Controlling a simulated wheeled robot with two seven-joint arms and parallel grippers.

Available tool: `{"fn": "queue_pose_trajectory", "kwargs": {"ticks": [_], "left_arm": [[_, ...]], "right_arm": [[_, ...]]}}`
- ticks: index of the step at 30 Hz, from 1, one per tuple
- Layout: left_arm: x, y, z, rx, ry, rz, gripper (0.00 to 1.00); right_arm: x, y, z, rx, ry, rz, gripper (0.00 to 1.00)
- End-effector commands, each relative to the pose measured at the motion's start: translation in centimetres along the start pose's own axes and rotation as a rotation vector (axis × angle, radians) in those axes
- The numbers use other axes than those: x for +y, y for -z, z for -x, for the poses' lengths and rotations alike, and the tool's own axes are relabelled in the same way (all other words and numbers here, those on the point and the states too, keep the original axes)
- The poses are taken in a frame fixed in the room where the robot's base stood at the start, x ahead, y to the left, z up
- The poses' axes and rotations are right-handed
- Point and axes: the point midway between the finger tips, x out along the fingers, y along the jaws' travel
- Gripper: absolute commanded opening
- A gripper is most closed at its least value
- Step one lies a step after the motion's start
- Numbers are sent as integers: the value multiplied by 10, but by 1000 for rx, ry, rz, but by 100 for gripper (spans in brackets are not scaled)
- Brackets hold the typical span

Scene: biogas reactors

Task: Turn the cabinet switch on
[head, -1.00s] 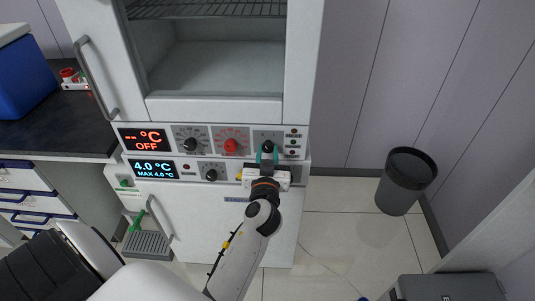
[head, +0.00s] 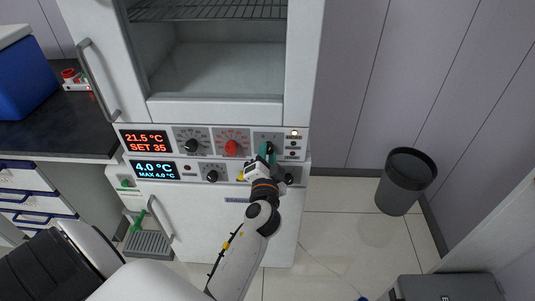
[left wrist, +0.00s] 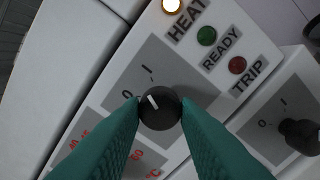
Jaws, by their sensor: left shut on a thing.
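The cabinet switch is a round black knob with a white pointer line (left wrist: 160,106), on the right of the upper control panel (head: 213,132). My left gripper (head: 267,153), with green fingers, is shut on this knob; in the left wrist view its fingertips (left wrist: 160,112) press on both sides. The upper display (head: 146,141) reads 21.5 °C and SET 35, and the HEAT lamp (left wrist: 171,4) glows. My right gripper is not in view.
A red knob (head: 231,148) and a black knob (head: 191,146) sit left of the switch. Another black switch (left wrist: 298,136) is on the lower panel. A black bin (head: 406,182) stands on the floor at right. A blue box (head: 22,80) is on the left counter.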

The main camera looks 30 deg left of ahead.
Motion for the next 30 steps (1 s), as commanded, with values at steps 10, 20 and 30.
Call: {"fn": "queue_pose_trajectory", "kwargs": {"ticks": [10,20,30], "left_arm": [[2,-2,-1,-3,-3,-138,6],[2,-1,-1,-3,-4,-163,6],[2,-1,-1,-3,-4,-162,48]], "right_arm": [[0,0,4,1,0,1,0],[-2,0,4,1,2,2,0],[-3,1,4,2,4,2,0]]}}
